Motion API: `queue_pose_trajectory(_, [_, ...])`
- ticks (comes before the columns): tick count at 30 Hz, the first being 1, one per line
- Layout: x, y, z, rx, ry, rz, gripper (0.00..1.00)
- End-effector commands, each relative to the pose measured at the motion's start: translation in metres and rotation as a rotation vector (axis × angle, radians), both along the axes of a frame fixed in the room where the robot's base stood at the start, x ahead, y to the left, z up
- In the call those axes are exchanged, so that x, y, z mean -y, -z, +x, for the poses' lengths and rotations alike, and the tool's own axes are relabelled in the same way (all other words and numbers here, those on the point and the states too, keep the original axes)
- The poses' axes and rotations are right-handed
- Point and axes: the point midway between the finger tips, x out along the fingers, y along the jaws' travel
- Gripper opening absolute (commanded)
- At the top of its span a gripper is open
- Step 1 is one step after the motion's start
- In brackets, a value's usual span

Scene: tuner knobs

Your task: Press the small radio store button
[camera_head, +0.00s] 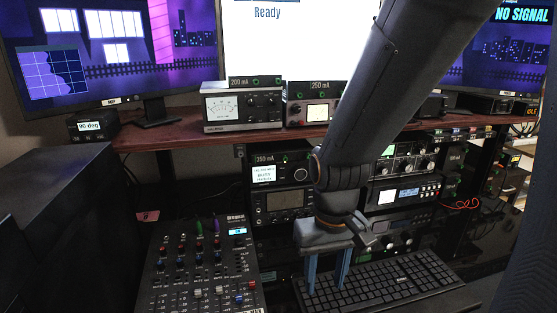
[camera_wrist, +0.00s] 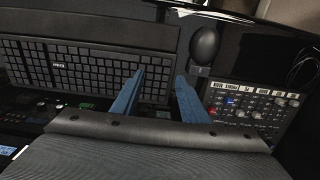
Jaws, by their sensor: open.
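My gripper (camera_head: 326,286) is open and empty, its two blue fingers pointing down over the left part of the black keyboard (camera_head: 405,283). In the wrist view the fingers (camera_wrist: 160,78) are apart with nothing between them, and the keyboard (camera_wrist: 85,65) lies beyond them. A rack of radio-like units stands behind the gripper; one has a dark display (camera_head: 285,200), and another has a lit blue-white display (camera_head: 408,193). My arm hides part of the rack between them. The small store button is too small to make out, and I cannot tell which unit carries it.
A mixer (camera_head: 195,270) with knobs and faders lies left of the keyboard; it also shows in the wrist view (camera_wrist: 245,108), near a dark mouse (camera_wrist: 204,43). A reddish shelf (camera_head: 185,136) with meters (camera_head: 241,106) overhangs the rack. Monitors (camera_head: 95,50) stand above.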

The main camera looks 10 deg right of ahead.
Motion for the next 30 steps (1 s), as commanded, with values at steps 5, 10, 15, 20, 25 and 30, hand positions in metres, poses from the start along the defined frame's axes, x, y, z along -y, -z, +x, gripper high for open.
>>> queue_pose_trajectory(5, [0.0000,0.0000,0.0000,0.000,0.000,0.000,0.13])
queue_pose_trajectory(10, [0.0000,0.0000,0.0000,0.000,0.000,0.000,0.00])
queue_pose_trajectory(15, [0.0000,0.0000,0.0000,0.000,0.000,0.000,0.00])
queue_pose_trajectory(20, [0.0000,0.0000,0.0000,0.000,0.000,0.000,0.00])
queue_pose_trajectory(25, [0.0000,0.0000,0.0000,0.000,0.000,0.000,0.00])
queue_pose_trajectory(30, [0.0000,0.0000,0.0000,0.000,0.000,0.000,0.00])
